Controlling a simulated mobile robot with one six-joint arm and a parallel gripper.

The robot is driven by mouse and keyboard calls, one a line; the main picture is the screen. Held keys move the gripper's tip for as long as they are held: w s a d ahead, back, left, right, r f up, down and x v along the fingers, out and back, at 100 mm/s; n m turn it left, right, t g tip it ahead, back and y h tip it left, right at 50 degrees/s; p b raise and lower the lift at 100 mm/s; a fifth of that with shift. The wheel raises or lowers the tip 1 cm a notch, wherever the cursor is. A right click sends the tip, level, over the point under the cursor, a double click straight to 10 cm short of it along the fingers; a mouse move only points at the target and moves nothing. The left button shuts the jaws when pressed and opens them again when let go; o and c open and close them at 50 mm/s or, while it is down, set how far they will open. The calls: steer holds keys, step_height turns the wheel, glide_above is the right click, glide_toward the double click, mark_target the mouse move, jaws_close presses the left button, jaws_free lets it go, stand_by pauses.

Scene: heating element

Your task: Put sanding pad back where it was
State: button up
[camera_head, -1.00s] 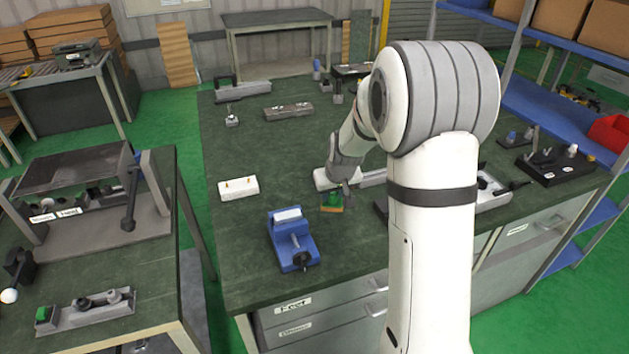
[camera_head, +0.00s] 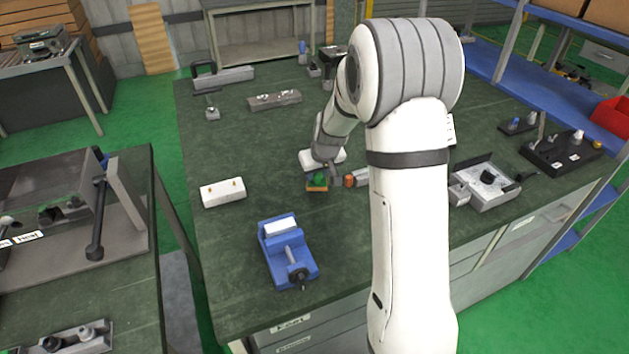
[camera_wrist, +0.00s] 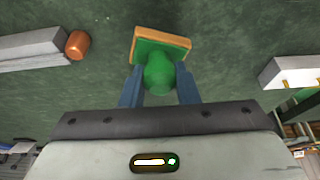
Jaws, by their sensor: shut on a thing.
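The sanding pad (camera_head: 317,182) has a green knob on a flat orange-brown base. My gripper (camera_head: 323,170) is shut on it over the middle of the green worktable (camera_head: 250,135). In the wrist view the pad (camera_wrist: 162,45) sticks out ahead of the two blue fingers of my gripper (camera_wrist: 159,88), which close on the green knob. The base looks slightly tilted there. Whether the base touches the table or hangs just above it, I cannot tell.
A grey bar with an orange end (camera_head: 352,180) lies close right of the pad. A white block (camera_head: 222,192) is to the left and a blue vise (camera_head: 287,255) stands in front. A grey tray (camera_head: 485,185) is at right. The table between pad, block and vise is clear.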

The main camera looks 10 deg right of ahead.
mark_target(317, 181)
steer(key=shift+f, duration=1.5)
steer(key=shift+f, duration=0.1)
steer(key=o, duration=0.9)
steer(key=shift+o, duration=0.2)
steer(key=shift+r, duration=0.2)
steer(key=a+b+v, duration=0.1)
steer(key=v, duration=1.1)
steer(key=s+r+m+g, duration=0.1)
steer(key=s+r, duration=0.1)
steer(key=s, duration=1.1)
steer(key=s+r+m+g, duration=0.1)
steer(key=s+r, duration=0.2)
steer(key=s, duration=1.1)
steer(key=shift+s+h, duration=0.25)
steer(key=shift+h, duration=0.15)
